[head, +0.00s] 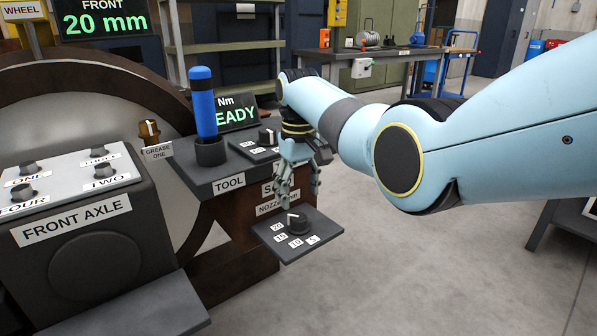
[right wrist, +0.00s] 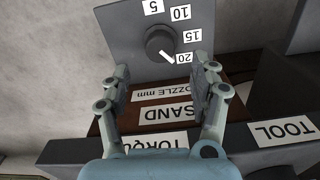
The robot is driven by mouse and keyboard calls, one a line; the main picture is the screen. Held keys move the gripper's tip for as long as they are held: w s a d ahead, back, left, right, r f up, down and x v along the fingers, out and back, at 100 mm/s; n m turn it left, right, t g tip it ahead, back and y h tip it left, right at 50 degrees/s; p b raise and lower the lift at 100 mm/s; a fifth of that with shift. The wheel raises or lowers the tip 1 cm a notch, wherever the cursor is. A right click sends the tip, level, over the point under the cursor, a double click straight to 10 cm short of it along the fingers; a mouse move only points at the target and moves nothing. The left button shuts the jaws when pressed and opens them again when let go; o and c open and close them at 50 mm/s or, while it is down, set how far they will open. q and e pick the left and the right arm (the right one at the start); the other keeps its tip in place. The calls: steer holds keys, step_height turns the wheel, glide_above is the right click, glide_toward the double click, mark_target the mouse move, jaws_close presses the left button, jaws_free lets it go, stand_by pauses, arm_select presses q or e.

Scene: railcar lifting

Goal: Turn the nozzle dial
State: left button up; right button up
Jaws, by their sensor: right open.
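The nozzle dial (head: 298,223) is a dark round knob on a grey plate (head: 318,243) with labels 20, 15, 10 and 5. In the right wrist view the dial (right wrist: 160,40) has a white pointer line towards the 20 label. My right gripper (head: 298,194) is just above the dial. In the right wrist view its two fingers (right wrist: 162,76) are apart with nothing between them, and the knob lies beyond the fingertips. My left gripper is not in view.
Behind the plate is a block with SAND and nozzle labels (right wrist: 164,114). A TOOL shelf (head: 228,182) holds a blue-handled tool (head: 203,100) in a dark socket. The FRONT AXLE box (head: 75,225) with several knobs stands at left. Floor right of the plate is clear.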

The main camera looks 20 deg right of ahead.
mark_target(298, 216)
step_height(298, 216, up, 5)
stand_by(0.5)
steer(key=s+d+f+g+p, duration=0.2)
steer(key=s+f+g+p, duration=0.1)
steer(key=s+f, duration=1.15)
steer(key=s+d+f+g+p, duration=0.25)
steer(key=s+f, duration=0.85)
steer(key=s, duration=0.6)
steer(key=s+d+f+m+t+p, duration=0.15)
steer(key=s+f, duration=0.25)
steer(key=s, duration=0.9)
steer(key=s+d+f+h+p, duration=0.1)
steer(key=s+d+f+p, duration=0.2)
steer(key=s, duration=1)
steer(key=s+d+f+t+p, duration=0.1)
steer(key=s+d+f+p, duration=0.2)
steer(key=s, duration=1.1)
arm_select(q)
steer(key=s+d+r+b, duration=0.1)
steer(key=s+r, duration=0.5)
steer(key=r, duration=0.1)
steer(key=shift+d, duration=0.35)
arm_select(e)
steer(key=w+f+t, duration=0.1)
steer(key=w+t, duration=0.2)
steer(key=w, duration=0.2)
steer(key=shift+w+a+f, duration=0.25)
steer(key=shift+w+f, duration=0.05)
steer(key=shift+w, duration=0.1)
steer(key=shift+m, duration=0.25)
